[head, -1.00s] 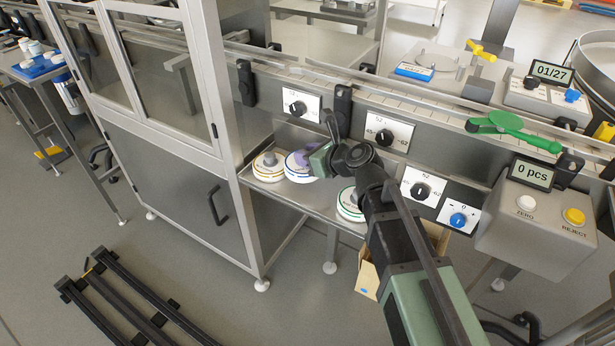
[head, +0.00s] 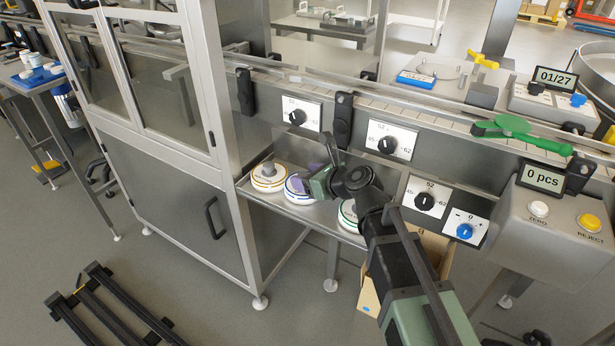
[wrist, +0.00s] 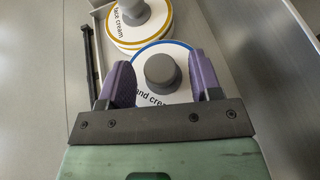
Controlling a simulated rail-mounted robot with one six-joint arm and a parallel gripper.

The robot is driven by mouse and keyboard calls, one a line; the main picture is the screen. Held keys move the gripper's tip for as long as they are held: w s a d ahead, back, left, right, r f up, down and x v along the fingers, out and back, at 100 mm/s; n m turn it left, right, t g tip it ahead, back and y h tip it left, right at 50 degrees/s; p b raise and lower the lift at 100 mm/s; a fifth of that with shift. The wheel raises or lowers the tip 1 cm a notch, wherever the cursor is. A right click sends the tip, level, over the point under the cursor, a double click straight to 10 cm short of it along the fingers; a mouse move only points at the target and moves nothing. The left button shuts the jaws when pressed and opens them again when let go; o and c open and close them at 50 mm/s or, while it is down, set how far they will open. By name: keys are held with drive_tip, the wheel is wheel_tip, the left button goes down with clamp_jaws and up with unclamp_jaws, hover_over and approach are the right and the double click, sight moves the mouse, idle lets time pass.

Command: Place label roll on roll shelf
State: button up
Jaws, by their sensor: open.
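A label roll with a blue edge (head: 294,190) sits on the steel roll shelf (head: 312,212). In the wrist view its white top (wrist: 185,60) reads partly "and cream", and its grey centre knob (wrist: 163,70) lies between my fingers. My gripper (head: 315,173) is open over this roll, its purple fingers (wrist: 163,80) on either side of the knob with gaps. A yellow-edged roll (head: 268,181), marked "face cream" in the wrist view (wrist: 133,30), stands to its left. A green-edged roll (head: 346,217) stands to the right, partly hidden by my arm.
The glazed machine cabinet (head: 180,200) borders the shelf on the left. The conveyor side with dial plates (head: 389,145) rises behind the shelf. A cardboard box (head: 372,298) is below its right end.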

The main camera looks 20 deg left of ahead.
drive_tip(key=shift+d+r+p, duration=0.1)
drive_tip(key=shift+r+p, duration=0.2)
drive_tip(key=shift+r, duration=0.05)
drive_tip(key=p+v, duration=0.4)
drive_tip(key=v, duration=0.7)
drive_tip(key=shift+s, duration=0.15)
drive_tip(key=shift+s+d, duration=0.1)
drive_tip(key=shift+d, duration=0.25)
drive_tip(key=shift+a, duration=0.15)
